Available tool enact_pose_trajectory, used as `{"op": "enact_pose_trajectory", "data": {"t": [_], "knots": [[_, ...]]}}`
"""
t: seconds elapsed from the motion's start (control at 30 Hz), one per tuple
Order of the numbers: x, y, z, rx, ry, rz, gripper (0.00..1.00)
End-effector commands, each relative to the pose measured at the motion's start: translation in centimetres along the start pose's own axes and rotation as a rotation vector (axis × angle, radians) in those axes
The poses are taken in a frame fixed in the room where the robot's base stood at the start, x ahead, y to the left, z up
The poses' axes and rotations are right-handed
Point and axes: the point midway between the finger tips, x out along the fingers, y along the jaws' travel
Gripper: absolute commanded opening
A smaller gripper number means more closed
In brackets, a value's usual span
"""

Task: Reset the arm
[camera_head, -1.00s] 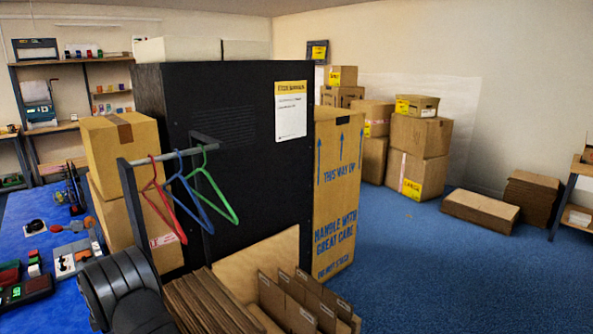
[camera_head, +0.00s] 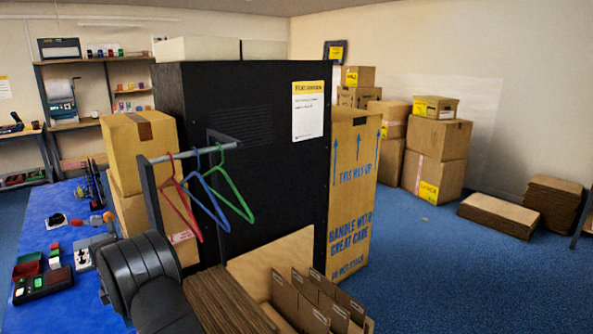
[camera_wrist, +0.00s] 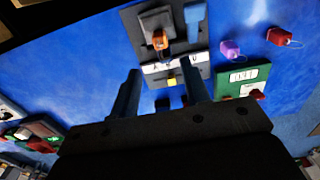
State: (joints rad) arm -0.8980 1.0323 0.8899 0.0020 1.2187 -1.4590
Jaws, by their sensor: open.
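My gripper (camera_wrist: 162,95) shows in the wrist view with its two fingers apart and nothing between them. Beyond the fingers is a grey board (camera_wrist: 175,65) on the blue work surface, with an orange piece, a blue piece and a small yellow piece. I cannot tell the distance between the fingers and the board. In the head view my dark arm shows at the lower left, and the gripper itself is out of sight.
A rail with red, blue and green hangers (camera_head: 208,195) stands close to my arm, before a black cabinet (camera_head: 250,125). Stacked cartons (camera_head: 140,150) stand at the left. Cardboard dividers (camera_head: 315,300) are in front.

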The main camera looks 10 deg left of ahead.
Motion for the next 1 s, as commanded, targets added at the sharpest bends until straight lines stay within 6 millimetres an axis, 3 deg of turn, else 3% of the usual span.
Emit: {"op": "enact_pose_trajectory", "data": {"t": [0.07, 0.1, 0.67, 1.0], "knots": [[-1.8, 0.1, 0.0, 0.0, 0.0, 0.003, 0.43], [-0.2, -0.1, 0.0, 0.0, -0.001, -0.006, 0.43], [11.2, -0.1, 0.0, 0.0, -0.001, -0.003, 0.43], [4.1, 0.1, 0.0, 0.0, 0.0, 0.003, 0.43]]}}
